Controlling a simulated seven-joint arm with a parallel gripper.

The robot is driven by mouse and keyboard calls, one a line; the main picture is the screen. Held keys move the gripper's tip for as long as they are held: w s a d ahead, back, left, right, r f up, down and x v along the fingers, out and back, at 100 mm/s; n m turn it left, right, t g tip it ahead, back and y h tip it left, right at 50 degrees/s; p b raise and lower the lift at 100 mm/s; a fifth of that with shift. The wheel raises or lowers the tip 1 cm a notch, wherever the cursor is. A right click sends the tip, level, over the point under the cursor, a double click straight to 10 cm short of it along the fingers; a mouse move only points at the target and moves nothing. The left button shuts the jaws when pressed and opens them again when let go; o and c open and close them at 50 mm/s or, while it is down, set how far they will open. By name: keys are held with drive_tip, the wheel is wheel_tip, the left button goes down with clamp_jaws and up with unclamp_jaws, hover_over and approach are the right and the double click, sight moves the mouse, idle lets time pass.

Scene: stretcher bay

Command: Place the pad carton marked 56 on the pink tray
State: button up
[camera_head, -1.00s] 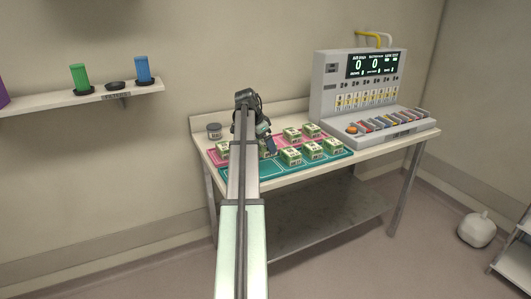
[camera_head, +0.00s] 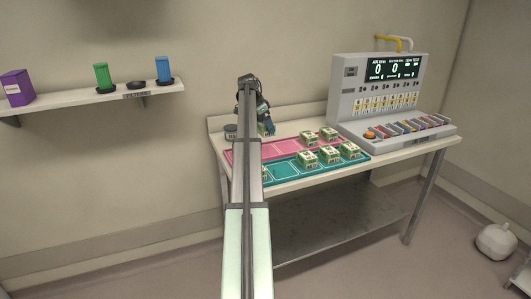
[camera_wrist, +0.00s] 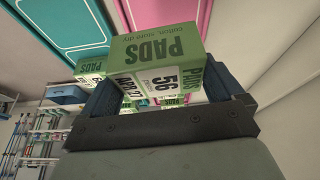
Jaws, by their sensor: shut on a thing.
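My gripper (camera_wrist: 165,88) is shut on the green and white pad carton marked 56 (camera_wrist: 152,50) in the wrist view, a blue finger on each side. In the head view my gripper (camera_head: 264,124) is near the back left of the table, the held carton (camera_head: 263,131) partly hidden by it. The pink tray (camera_head: 287,146) lies along the back of the table; its left part is hidden behind my arm. The carton appears raised above the tray's back edge; the exact gap is unclear.
Two cartons (camera_head: 308,138) stand on the pink tray's right part. The teal tray (camera_head: 284,173) in front holds several cartons (camera_head: 327,155), mostly on its right. A grey jar (camera_head: 231,131) stands back left. A console (camera_head: 378,95) fills the right end. The pink tray's middle shows bare.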

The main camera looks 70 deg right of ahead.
drive_tip(key=shift+w+d+r, duration=0.2)
drive_tip(key=shift+w+d, duration=0.1)
drive_tip(key=shift+d, duration=0.4)
drive_tip(key=shift+a+f+m, duration=0.1)
drive_tip(key=shift+f+m, duration=0.3)
drive_tip(key=shift+f, duration=4.6)
drive_tip(key=shift+f, duration=0.15)
drive_tip(key=o, duration=0.8)
drive_tip(key=v, duration=1.2)
